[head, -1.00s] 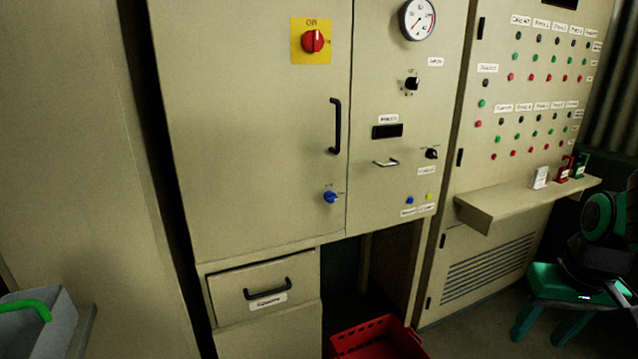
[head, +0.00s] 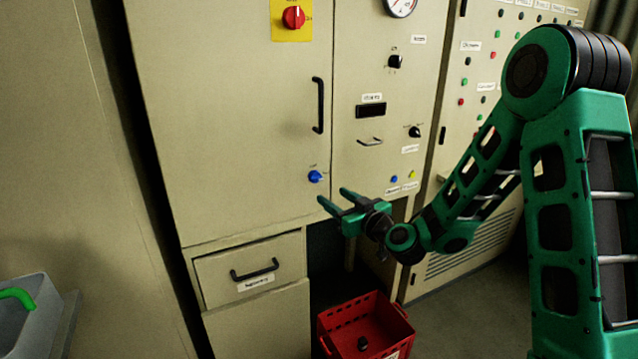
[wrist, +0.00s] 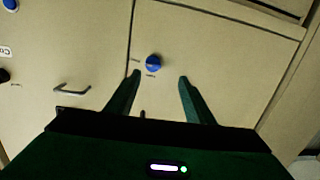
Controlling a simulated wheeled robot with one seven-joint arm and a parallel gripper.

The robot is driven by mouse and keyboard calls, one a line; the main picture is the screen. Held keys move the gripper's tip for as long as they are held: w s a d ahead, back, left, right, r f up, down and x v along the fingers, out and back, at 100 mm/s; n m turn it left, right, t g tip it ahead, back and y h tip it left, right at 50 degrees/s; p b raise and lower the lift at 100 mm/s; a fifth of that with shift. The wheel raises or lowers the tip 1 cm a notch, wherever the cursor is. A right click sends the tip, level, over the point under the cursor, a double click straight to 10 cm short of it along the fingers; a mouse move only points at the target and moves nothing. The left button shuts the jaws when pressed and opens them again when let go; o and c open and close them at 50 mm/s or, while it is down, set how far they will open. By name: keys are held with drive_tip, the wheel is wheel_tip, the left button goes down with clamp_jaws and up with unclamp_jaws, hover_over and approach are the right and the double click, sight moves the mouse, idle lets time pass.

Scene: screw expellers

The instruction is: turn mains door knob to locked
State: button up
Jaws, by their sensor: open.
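The blue knob (head: 315,176) sits low on the large cabinet door (head: 225,120), near its right edge, below the black vertical handle. It also shows in the wrist view (wrist: 153,62), ahead of my fingertips and between them, nearer the left finger. Small labels beside it are too blurred to read. A red rotary switch (head: 293,17) on a yellow plate is higher on the same door. My gripper (head: 332,198) is open and empty, just below and right of the blue knob, apart from it.
The black door handle (head: 319,105) sticks out above the knob. A small metal handle (head: 370,142) and black knobs are on the right panel. A drawer (head: 250,270) is below, and a red crate (head: 365,325) with a dark object stands on the floor.

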sight(318, 179)
drive_tip(key=shift+m+t+h, duration=0.6)
drive_tip(key=shift+m+t, duration=0.1)
drive_tip(key=shift+d+x, duration=0.1)
drive_tip(key=shift+x, duration=2.85)
drive_tip(key=shift+d+x, duration=0.15)
drive_tip(key=shift+x, duration=2.8)
drive_tip(key=shift+c, duration=0.6)
clamp_jaws()
